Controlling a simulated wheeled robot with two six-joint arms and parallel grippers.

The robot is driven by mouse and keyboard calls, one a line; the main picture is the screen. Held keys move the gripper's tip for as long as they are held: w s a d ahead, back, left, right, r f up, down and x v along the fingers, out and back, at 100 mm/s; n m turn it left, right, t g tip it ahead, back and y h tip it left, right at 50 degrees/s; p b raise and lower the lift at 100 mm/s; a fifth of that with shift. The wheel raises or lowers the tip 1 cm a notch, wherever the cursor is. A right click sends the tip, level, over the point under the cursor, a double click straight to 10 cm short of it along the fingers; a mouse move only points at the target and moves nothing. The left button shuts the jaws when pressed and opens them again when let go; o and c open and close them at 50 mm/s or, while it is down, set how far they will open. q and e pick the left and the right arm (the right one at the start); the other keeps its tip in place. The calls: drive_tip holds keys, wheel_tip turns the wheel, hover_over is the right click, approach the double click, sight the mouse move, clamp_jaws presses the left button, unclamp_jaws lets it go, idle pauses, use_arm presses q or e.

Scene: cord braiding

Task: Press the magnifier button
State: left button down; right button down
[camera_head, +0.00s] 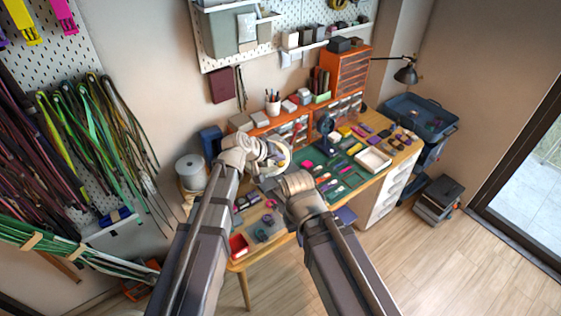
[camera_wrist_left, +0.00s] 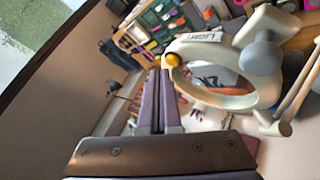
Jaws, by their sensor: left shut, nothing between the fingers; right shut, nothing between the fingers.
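The magnifier (camera_wrist_left: 222,95) is a large pale ring with a label on its upper rim, on the right in the left wrist view. It also shows in the head view, where its white ring (camera_head: 284,158) is partly hidden behind my left wrist. Its yellow round button (camera_wrist_left: 173,60) sits on the ring's left edge. My left gripper (camera_wrist_left: 158,72) is shut and empty, with its tips just left of and below the button; I cannot tell if they touch. My right gripper (camera_head: 270,185) is shut and empty, lower in the head view and mostly hidden by its own wrist.
The wooden bench (camera_head: 378,172) carries a green mat (camera_head: 325,178), small tools and a white tray (camera_head: 373,158). An orange drawer cabinet (camera_head: 350,75) and a black lamp (camera_head: 406,74) stand behind. Cords hang at left.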

sight(279, 167)
use_arm(q)
wheel_tip(279, 167, up, 6)
drive_tip(key=p, duration=0.6)
idle(0.6)
drive_tip(key=s+a+f+m+g+y+b, duration=0.2)
drive_tip(key=s+f+g+y+b, duration=0.1)
drive_tip(key=s+f+b, duration=0.7)
drive_tip(key=s+a+f+m+g+y+b, duration=0.2)
drive_tip(key=s+a+f+g+y+b, duration=0.1)
drive_tip(key=s+f+b, duration=0.8)
drive_tip(key=s+f+g+y, duration=0.1)
drive_tip(key=s+f, duration=0.3)
drive_tip(key=f, duration=0.3)
drive_tip(key=shift+s+a+y, duration=0.25)
drive_tip(key=shift+s+y, duration=0.05)
drive_tip(key=shift+s, duration=0.05)
